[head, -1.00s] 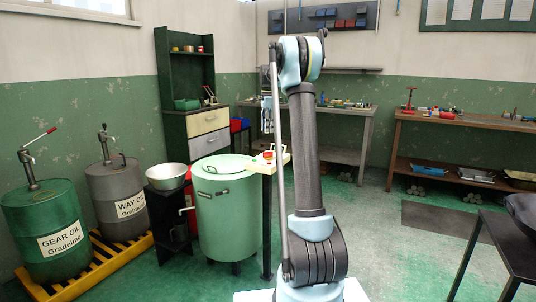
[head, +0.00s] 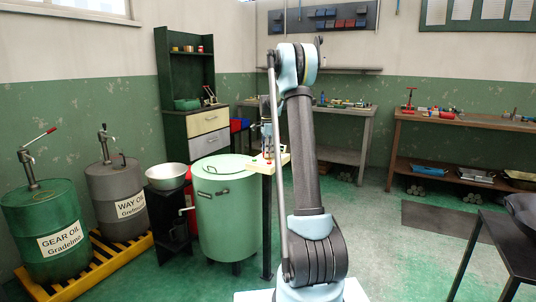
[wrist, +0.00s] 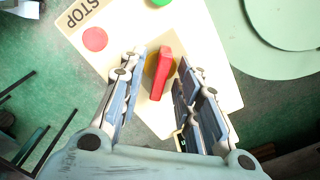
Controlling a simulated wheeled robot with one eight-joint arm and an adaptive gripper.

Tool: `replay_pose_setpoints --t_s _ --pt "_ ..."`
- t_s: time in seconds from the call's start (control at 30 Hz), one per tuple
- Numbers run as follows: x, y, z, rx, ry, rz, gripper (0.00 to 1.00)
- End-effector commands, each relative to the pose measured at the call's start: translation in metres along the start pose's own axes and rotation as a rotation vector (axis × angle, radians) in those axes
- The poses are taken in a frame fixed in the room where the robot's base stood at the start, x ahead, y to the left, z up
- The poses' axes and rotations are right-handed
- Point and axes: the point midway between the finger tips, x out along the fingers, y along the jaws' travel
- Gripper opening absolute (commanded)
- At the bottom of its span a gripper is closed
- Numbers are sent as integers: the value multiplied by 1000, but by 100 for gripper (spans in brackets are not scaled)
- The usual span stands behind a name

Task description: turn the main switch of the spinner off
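The spinner (head: 225,215) is a pale green drum with a lid, left of my arm in the head view. A cream switch panel (head: 262,167) stands on a dark post beside it. In the wrist view the panel (wrist: 205,55) bears a red switch handle (wrist: 160,75), a round red button (wrist: 95,39) near the word STOP, and part of a green button (wrist: 160,2). My gripper (wrist: 163,63) is open, with one finger on each side of the red handle. Gaps show between handle and fingers. In the head view my gripper is at the panel, partly hidden by my arm.
The spinner's lid (wrist: 285,25) lies beside the panel. A metal bowl (head: 166,176) on a black stand and oil drums (head: 48,230) are further left. Workbenches line the back wall, and a dark table (head: 510,240) stands at the right.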

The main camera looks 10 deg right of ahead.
Motion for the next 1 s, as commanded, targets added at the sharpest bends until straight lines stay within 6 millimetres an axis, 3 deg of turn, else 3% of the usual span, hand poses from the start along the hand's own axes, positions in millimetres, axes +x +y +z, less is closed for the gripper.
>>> replay_pose_setpoints --t_s 0.2,0.33,0.77,1.0 --pt "0 0 0 0 0 0 29" --pt "0 0 0 0 0 0 0" --pt "0 0 -1 -31 1 1 0" --pt "0 0 -1 -160 1 1 0"
